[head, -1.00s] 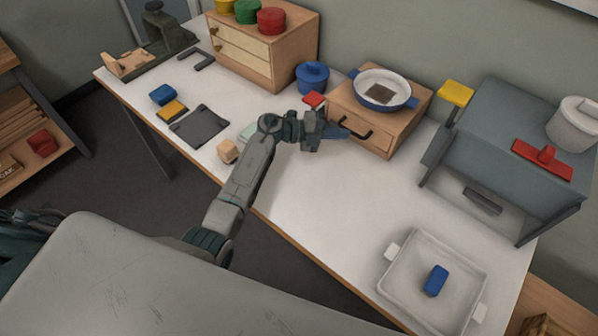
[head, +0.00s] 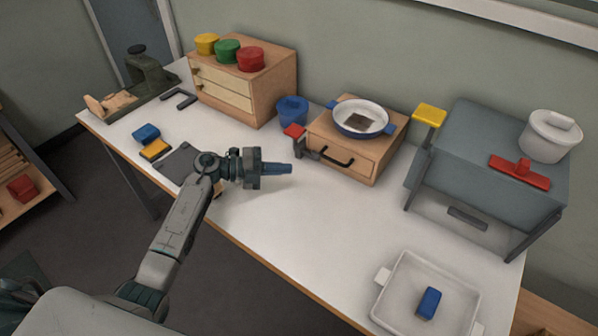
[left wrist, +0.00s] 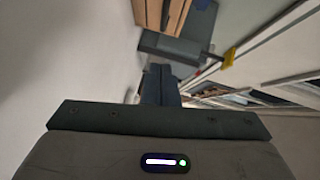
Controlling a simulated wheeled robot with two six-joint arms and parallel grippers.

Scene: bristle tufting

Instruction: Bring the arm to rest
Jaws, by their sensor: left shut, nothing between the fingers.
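My left gripper (head: 281,169) is over the middle of the white table (head: 330,215), in front of and to the left of the wooden box with the drawer. Its blue fingers point right, are closed together and hold nothing. In the left wrist view the shut fingers (left wrist: 159,85) also show, with nothing between them. My left arm comes in from the lower left and hides part of the table's front edge. My right gripper is in neither view.
The drawer box (head: 345,155) carries a blue-rimmed pan (head: 361,118). A grey press-like stand (head: 480,150) is to its right. A white tray (head: 392,318) with a blue block (head: 429,303) lies at the front right. The table between gripper and tray is clear.

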